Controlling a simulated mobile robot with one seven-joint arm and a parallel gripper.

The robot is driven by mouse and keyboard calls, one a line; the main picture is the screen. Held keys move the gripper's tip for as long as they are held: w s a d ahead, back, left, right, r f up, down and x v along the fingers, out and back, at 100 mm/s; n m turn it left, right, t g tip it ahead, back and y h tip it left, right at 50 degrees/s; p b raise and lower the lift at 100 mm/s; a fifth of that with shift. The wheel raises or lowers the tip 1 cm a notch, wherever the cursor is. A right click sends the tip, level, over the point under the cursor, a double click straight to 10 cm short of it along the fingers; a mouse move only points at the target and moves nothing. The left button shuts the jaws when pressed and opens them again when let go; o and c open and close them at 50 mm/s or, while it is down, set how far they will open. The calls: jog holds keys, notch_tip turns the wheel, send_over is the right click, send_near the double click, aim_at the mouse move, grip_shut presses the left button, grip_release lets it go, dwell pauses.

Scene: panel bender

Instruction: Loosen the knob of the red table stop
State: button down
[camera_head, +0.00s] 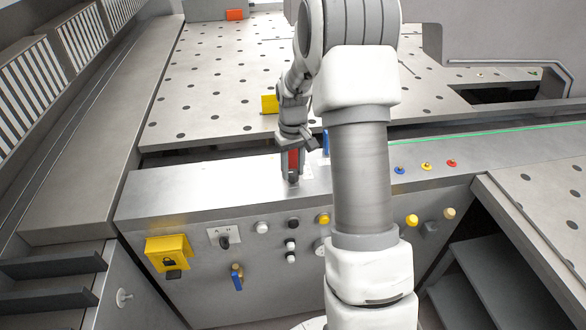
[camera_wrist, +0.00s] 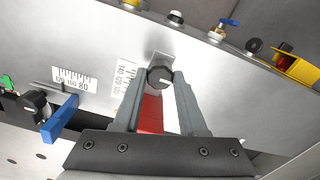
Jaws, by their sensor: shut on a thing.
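The red table stop (camera_wrist: 150,114) lies on the metal ledge between my fingers in the wrist view. Its dark round knob (camera_wrist: 159,74), with a pale mark on its face, sits at the end of the stop. My gripper (camera_wrist: 162,82) has its fingertips on either side of this knob and is shut on it. In the head view my gripper (camera_head: 293,179) points down onto the ledge, and a strip of the red stop (camera_head: 293,159) shows there. My fingers partly cover the knob in that view.
A blue stop (camera_wrist: 61,119) with its own black knob (camera_wrist: 34,103) is close by on the left in the wrist view. Printed scales mark the ledge. A yellow block (camera_head: 269,104) stands behind my gripper. Buttons and a yellow lock box (camera_head: 168,253) are on the front panel.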

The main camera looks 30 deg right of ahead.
aim_at(293, 172)
dwell(0.5)
jog(key=shift+c, duration=2.3)
grip_release()
notch_tip(293, 172, up, 17)
jog(key=shift+r, duration=0.2)
jog(key=shift+r, duration=0.1)
jog(key=s+a+r+t, duration=0.2)
jog(key=s+a+r, duration=0.3)
jog(key=s, duration=0.4)
jog(key=s+a+r+t, duration=0.2)
jog(key=s+a, duration=0.5)
jog(key=s, duration=0.2)
jog(key=s+a+f+t, duration=0.1)
jog(key=s+a+f, duration=0.1)
jog(key=s, duration=0.5)
jog(key=shift+f+t, duration=0.3)
jog(key=shift+f, duration=0.1)
